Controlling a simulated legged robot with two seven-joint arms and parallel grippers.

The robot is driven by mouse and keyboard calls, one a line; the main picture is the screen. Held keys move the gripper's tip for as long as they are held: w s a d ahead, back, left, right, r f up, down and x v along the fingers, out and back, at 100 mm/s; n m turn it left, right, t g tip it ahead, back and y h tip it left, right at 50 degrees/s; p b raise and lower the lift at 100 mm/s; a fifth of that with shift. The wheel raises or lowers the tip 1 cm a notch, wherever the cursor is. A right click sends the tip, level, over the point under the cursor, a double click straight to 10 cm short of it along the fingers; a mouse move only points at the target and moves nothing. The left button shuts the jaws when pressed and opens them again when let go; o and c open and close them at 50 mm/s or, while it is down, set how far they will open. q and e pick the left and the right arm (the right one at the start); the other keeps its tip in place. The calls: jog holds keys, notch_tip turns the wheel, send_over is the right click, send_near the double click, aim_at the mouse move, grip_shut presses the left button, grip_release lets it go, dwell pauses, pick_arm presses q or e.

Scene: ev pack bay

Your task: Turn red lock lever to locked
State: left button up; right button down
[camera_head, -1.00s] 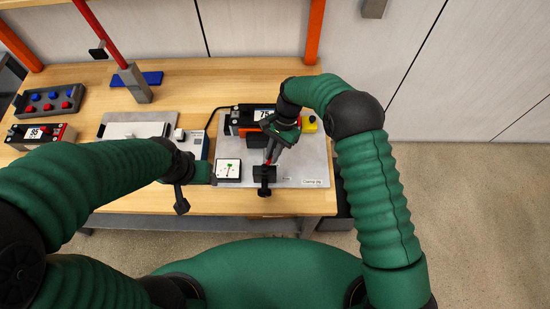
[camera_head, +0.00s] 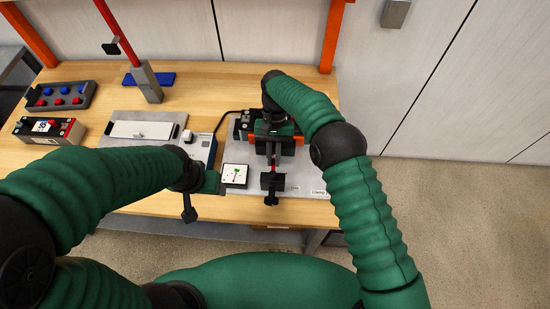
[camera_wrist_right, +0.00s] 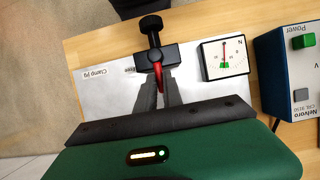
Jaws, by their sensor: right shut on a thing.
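The red lock lever (camera_head: 274,158) stands out from the black clamp block (camera_head: 273,181) on the clamp jig plate (camera_head: 305,178). In the right wrist view the lever (camera_wrist_right: 158,74) shows as a short red curve between my two fingertips, beside the clamp block (camera_wrist_right: 151,56) and its black knob. My right gripper (camera_head: 273,150) is shut on the lever; its fingers (camera_wrist_right: 158,88) hide part of it. My left gripper (camera_head: 188,208) hangs at the bench's front edge, apart from the lever; its finger gap is unclear.
A square dial gauge (camera_head: 235,175) lies just left of the clamp. A blue-and-white meter box (camera_wrist_right: 292,65) stands beyond it. A black-and-orange battery pack (camera_head: 246,130) sits behind the clamp, partly hidden by my right arm.

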jog(key=shift+w+r, duration=0.1)
jog(key=shift+w, duration=0.1)
jog(key=c, duration=1.6)
grip_release()
jog(key=shift+c, duration=0.2)
jog(key=shift+o, duration=0.8)
jog(key=shift+a, duration=0.1)
